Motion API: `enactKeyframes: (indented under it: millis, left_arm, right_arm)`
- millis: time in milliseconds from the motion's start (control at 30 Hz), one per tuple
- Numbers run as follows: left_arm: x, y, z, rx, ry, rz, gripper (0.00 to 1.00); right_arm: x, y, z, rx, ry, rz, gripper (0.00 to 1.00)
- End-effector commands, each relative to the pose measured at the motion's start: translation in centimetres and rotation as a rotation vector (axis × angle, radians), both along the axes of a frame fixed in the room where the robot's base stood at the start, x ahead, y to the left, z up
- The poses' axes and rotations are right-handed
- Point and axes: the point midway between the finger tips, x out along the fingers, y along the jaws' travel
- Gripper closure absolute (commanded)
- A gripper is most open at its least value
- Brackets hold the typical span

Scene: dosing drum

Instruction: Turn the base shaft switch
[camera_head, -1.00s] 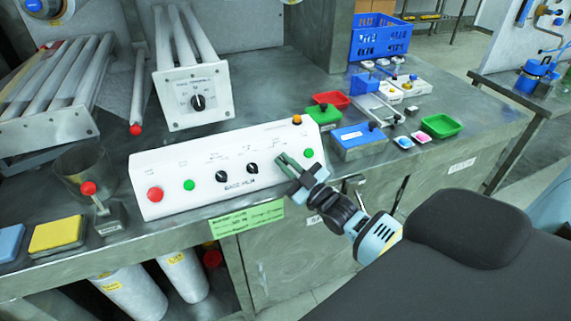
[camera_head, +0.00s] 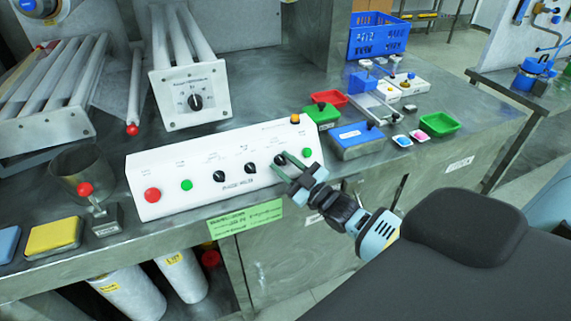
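The white control box (camera_head: 180,165) stands on the metal bench. Its sloped face has a red button (camera_head: 152,195), two green buttons and three black rotary switches: a left one (camera_head: 218,176), a middle one (camera_head: 250,168) and a right one (camera_head: 281,159). The labels are too small to read, so I cannot tell which is the base shaft switch. My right gripper (camera_head: 282,165) is at the right switch, its fingers apart with the knob between or just beyond the tips. I cannot tell whether they touch it. My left gripper is not in view.
Behind the box stands a roller unit with a dial panel (camera_head: 191,97). An orange button (camera_head: 295,118) tops the box's right end. Right of it are a blue box (camera_head: 357,142), red and green trays and a blue crate (camera_head: 378,36). A metal beaker (camera_head: 78,172) stands left.

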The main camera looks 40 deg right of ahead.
Motion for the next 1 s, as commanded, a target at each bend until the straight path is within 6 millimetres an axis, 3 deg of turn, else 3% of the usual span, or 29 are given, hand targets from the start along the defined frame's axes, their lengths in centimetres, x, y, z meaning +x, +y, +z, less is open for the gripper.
enactKeyframes:
  millis: [267, 700, 1000]
  left_arm:
    - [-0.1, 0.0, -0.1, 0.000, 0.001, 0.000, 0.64]
    - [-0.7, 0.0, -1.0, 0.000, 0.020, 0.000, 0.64]
    - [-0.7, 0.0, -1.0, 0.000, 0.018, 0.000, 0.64]
  right_arm:
    - [-0.6, -0.1, 0.1, 0.001, -0.005, 0.000, 0.68]
    - [-6.1, -1.4, -1.9, 0.000, 0.000, 0.001, 0.68]
    - [-7.2, -1.7, -2.0, 0.001, -0.002, 0.000, 0.68]
